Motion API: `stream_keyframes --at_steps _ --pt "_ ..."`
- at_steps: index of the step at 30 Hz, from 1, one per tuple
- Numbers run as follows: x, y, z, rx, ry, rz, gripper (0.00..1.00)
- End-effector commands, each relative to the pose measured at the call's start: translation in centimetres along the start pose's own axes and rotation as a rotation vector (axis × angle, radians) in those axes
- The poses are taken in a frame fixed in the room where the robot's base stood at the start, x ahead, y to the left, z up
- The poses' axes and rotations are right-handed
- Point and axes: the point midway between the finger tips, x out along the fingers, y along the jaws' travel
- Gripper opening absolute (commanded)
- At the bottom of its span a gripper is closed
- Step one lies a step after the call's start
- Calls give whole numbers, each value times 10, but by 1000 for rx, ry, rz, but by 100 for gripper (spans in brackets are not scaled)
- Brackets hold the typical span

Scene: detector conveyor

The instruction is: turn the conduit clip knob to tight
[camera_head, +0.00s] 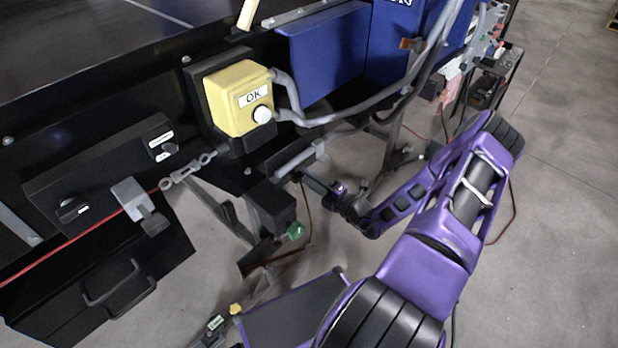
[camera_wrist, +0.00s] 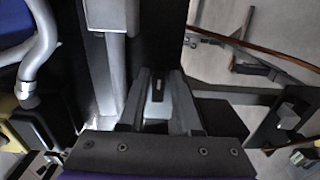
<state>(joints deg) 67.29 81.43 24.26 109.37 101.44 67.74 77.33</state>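I cannot make out for sure which part is the conduit clip knob. A grey conduit (camera_head: 345,118) loops from the yellow OK box along the machine; it also shows in the wrist view (camera_wrist: 43,45). My gripper (camera_head: 308,180) is below the conduit, by a grey tube (camera_head: 299,160) under the machine's edge. In the wrist view, the two grey fingers of my gripper (camera_wrist: 160,75) stand either side of a dark piece with a pale mark (camera_wrist: 158,92). Whether they touch it is unclear. A green knob (camera_head: 295,231) is lower, on a dark bracket, apart from my gripper.
The yellow box (camera_head: 240,97) carries a white button. A black panel with knobs (camera_head: 72,208), a red pull cord (camera_head: 75,247) and a black case (camera_head: 100,285) are at left. A brown cable (camera_wrist: 260,46) hangs to the right in the wrist view. Floor at right is mostly clear.

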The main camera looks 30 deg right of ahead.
Motion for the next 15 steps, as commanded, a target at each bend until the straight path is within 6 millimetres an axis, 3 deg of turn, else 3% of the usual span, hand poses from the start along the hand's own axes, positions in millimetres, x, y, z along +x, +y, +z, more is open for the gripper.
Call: stream_keyframes --at_steps 3,11,15 --pt "0 0 0 -1 0 1 50" --pt "0 0 0 -2 0 1 50" --pt "-11 0 1 -2 -1 0 50"
